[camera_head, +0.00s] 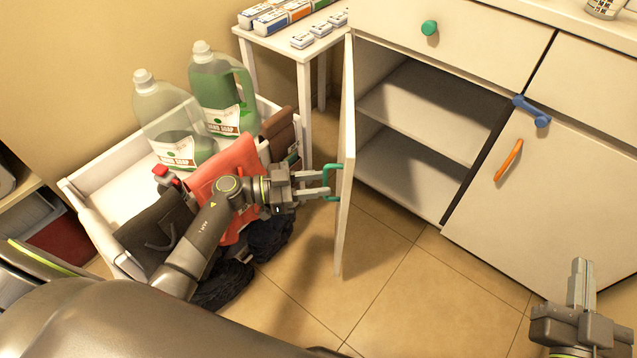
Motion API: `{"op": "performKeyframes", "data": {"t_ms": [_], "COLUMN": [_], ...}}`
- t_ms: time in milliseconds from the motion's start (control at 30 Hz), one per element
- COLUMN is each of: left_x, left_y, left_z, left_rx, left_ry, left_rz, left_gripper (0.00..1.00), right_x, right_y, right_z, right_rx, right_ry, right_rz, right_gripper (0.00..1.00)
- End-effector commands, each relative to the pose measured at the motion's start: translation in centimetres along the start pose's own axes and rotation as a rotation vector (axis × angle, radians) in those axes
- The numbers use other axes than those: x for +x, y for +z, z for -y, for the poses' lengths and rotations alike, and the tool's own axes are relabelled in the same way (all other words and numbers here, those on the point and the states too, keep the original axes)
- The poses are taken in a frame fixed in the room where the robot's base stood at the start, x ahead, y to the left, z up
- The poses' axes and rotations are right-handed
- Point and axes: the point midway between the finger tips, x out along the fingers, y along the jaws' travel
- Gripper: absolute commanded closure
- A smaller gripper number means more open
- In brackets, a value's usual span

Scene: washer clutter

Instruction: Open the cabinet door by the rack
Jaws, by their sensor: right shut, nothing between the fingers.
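The cabinet door (346,140) by the rack stands wide open, swung out and seen nearly edge-on. Its teal handle (337,183) faces left. The open cabinet (425,110) shows a shelf and no items inside. My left gripper (322,183) is at the teal handle, its two fingers apart with their tips at the bar. Whether they grip the bar cannot be told. The white rack (95,222) on the left holds two soap bottles (165,120) (222,90) and has bags and cloths on its front. My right gripper (581,268) is shut and empty at the lower right.
A small white table (265,38) with boxes stands behind the door. The right cabinet door (560,190) is closed, with an orange handle (509,160). Drawers above have a green knob (429,27) and a blue handle (532,111). Tiled floor (400,285) in front is clear.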

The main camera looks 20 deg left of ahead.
Motion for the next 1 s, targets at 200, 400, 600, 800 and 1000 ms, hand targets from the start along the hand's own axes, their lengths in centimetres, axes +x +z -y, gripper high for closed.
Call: {"op": "performKeyframes", "data": {"t_ms": [200,400,600,800,1000], "left_x": [0.62,0.62,0.6,0.59,0.26], "left_y": [-0.05,-0.06,-0.06,-0.05,0.0], "left_z": [-0.02,-0.02,-0.01,-0.02,0.11], "left_rx": [-0.001,0.0,0.0,0.0,0.0], "left_ry": [0.0,0.0,0.0,0.0,0.001], "left_rz": [-0.002,-0.001,-0.001,-0.001,0.001], "left_gripper": [0.68,0.68,0.91,1.0,1.0], "right_x": [0.07,0.07,0.06,0.06,0.06], "right_y": [-0.81,-0.84,-0.84,-0.84,-0.85], "right_z": [0.01,0.01,0.01,0.01,0.01], "right_rx": [-0.008,-0.008,-0.008,-0.008,-0.007], "right_ry": [0.001,0.001,0.001,0.001,0.0], "right_rz": [-0.045,-0.046,-0.046,-0.046,-0.043], "right_gripper": [1.0,1.0,1.0,1.0,1.0]}}
